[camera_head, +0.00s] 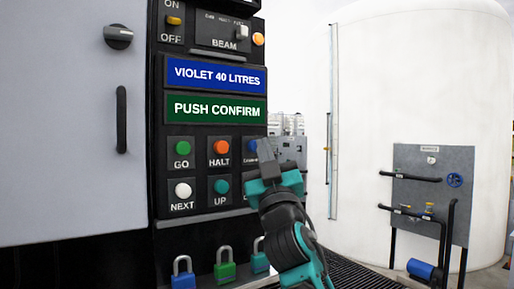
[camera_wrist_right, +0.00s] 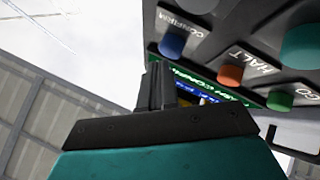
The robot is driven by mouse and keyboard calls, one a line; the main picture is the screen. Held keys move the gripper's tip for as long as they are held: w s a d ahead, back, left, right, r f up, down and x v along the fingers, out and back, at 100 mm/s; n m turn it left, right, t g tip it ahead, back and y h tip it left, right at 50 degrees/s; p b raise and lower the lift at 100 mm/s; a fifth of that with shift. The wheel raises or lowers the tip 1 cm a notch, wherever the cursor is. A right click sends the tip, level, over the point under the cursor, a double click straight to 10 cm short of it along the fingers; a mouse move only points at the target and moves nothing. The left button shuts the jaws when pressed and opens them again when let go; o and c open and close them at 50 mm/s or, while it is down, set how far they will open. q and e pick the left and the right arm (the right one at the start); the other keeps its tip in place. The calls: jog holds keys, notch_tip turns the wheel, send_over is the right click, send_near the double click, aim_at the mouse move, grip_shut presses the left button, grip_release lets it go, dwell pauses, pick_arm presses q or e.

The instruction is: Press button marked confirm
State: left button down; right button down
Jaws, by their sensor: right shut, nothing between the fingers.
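The blue confirm button (camera_head: 252,146) is at the right end of the upper button row on the black control panel. It is partly covered by my right gripper in the head view. In the right wrist view the blue button (camera_wrist_right: 172,46) shows whole beside the label CONFIRM. My right gripper (camera_head: 266,150) is shut and empty, with its fingertips close to the button's lower right. In the right wrist view the shut fingers (camera_wrist_right: 160,84) are just below the button in the picture, and I cannot tell whether they touch the panel. My left gripper is not in view.
Neighbouring buttons are orange HALT (camera_head: 221,147), green GO (camera_head: 182,148), white NEXT (camera_head: 183,190) and teal UP (camera_head: 221,186). A green display (camera_head: 216,109) reads PUSH CONFIRM. Padlocks (camera_head: 224,268) hang below. Open space lies right of the panel, before a white tank (camera_head: 410,80).

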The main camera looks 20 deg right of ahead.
jog(key=shift+w+a+b, duration=0.1)
jog(key=shift+w+b, duration=0.25)
jog(key=shift+w, duration=0.25)
dwell(0.6)
dwell(0.3)
jog(key=shift+s+p, duration=0.4)
jog(key=shift+s, duration=0.6)
jog(key=shift+s+d+p, duration=0.25)
jog(key=shift+s+p, duration=0.15)
jog(key=shift+s, duration=0.85)
jog(key=shift+s+d+p, duration=0.25)
jog(key=shift+s+p, duration=0.15)
jog(key=shift+s, duration=0.85)
